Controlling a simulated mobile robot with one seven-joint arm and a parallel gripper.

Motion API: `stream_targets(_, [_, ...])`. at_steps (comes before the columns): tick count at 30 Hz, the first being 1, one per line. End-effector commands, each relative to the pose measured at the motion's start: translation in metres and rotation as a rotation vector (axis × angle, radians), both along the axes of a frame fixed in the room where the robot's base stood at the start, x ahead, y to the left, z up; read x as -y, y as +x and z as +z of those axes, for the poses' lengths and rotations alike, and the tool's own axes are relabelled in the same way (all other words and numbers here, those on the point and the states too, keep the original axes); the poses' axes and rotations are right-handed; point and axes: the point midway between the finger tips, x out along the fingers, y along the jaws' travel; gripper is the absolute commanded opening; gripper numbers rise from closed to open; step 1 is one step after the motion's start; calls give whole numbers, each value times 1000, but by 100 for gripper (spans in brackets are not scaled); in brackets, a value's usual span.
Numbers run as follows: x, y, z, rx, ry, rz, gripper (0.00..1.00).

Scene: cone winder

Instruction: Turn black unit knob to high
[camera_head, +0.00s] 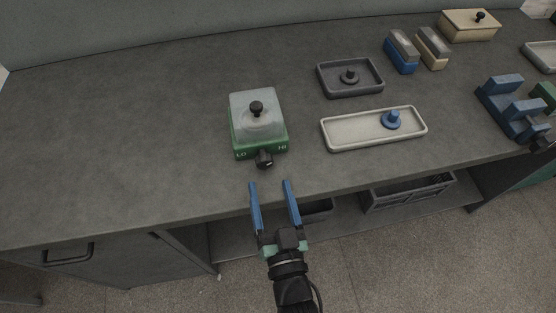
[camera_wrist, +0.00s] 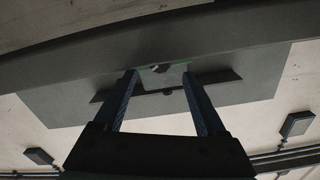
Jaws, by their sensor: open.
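A green unit (camera_head: 258,136) stands near the front edge of the bench in the head view. Its front is marked LO at left and HI at right. A black knob (camera_head: 264,158) sits on that front, below and between the marks; I cannot tell its pointer's direction. A clear cover (camera_head: 243,101) with a black top knob (camera_head: 256,108) sits on the unit. My gripper (camera_head: 271,184) is open and empty, its two blue fingers pointing toward the unit, just short of the front knob.
A pale tray (camera_head: 345,133) with a blue knobbed piece (camera_head: 391,120) lies right of the unit. A dark tray (camera_head: 350,90) is behind it. Blocks (camera_head: 402,56) and a beige box (camera_head: 468,27) stand farther right. The bench left of the unit is clear.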

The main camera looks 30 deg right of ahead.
Motion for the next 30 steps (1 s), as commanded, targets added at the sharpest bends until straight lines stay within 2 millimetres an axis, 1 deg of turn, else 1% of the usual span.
stream_targets(1, [-3, -12, -2, -5, 0, -1, 74])
stream_targets(6, [-11, -40, -2, -3, 1, -1, 74])
stream_targets(12, [-17, -61, -1, -1, 0, -1, 74])
stream_targets(18, [-19, -68, 0, 1, 1, -1, 74])
stream_targets(30, [-19, -67, 0, 0, 1, 0, 74])
